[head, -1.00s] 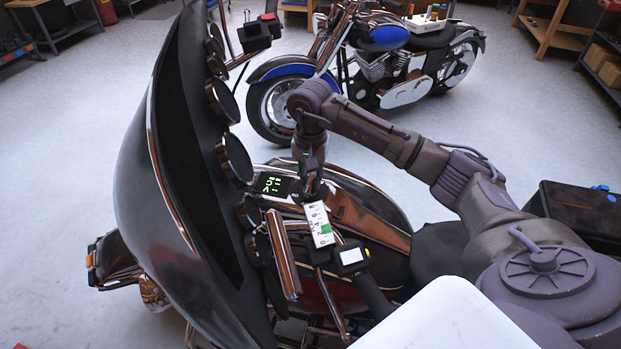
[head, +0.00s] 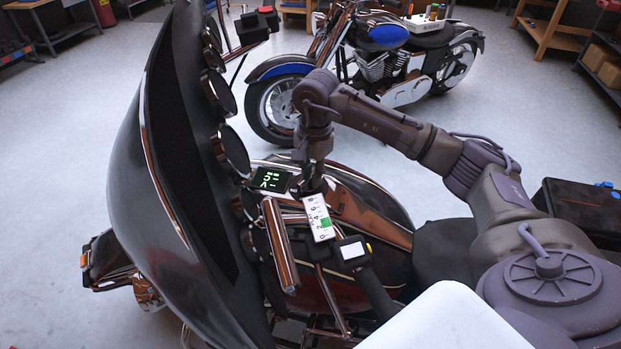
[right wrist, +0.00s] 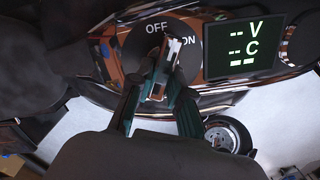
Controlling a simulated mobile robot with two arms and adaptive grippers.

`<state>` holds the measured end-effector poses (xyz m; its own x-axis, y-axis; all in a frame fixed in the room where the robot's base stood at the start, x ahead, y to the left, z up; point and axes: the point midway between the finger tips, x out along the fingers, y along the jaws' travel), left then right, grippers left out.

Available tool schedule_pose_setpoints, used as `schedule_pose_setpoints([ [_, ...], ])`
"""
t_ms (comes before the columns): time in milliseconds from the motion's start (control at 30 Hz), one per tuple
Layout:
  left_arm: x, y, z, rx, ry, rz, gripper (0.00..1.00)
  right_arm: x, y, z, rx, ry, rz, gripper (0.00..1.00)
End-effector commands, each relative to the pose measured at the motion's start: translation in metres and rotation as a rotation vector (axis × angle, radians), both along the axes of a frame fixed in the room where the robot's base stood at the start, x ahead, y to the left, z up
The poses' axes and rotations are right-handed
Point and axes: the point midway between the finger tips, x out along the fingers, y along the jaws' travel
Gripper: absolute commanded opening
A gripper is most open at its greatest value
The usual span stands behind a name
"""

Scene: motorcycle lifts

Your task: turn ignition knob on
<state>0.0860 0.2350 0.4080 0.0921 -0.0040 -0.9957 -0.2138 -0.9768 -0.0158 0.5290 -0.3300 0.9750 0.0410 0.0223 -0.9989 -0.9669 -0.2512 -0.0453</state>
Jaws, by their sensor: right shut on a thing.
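The ignition knob (right wrist: 168,58) shows in the right wrist view, a metallic grip on a round black dial (right wrist: 205,68) marked OFF and ON. The grip is tilted, its upper end between the two marks and close to ON. My right gripper (right wrist: 158,84) is shut on the knob, with its dark green fingers on either side. In the head view my right gripper (head: 313,184) reaches down to the dash of the near motorcycle (head: 345,195), and the knob is hidden there. My left gripper is not in view.
A lit display (right wrist: 242,44) reading "-- V" and "-- C" sits right beside the dial. The near motorcycle's big dark fairing (head: 175,150) and handlebar grip (head: 375,292) stand close to my arm. A blue motorcycle (head: 385,50) stands behind on open floor.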

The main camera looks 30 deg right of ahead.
Motion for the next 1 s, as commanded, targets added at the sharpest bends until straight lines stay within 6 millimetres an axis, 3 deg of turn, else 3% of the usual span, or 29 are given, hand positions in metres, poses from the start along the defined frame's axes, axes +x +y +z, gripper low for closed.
schedule_pose_setpoints([
  [500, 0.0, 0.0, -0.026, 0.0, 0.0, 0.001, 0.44, -0.005, -0.001, -0.002, 0.029, -0.036, -0.433, 0.0],
  [1000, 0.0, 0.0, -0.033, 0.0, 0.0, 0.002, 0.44, -0.007, 0.0, 0.0, 0.04, -0.05, -0.601, 0.0],
])
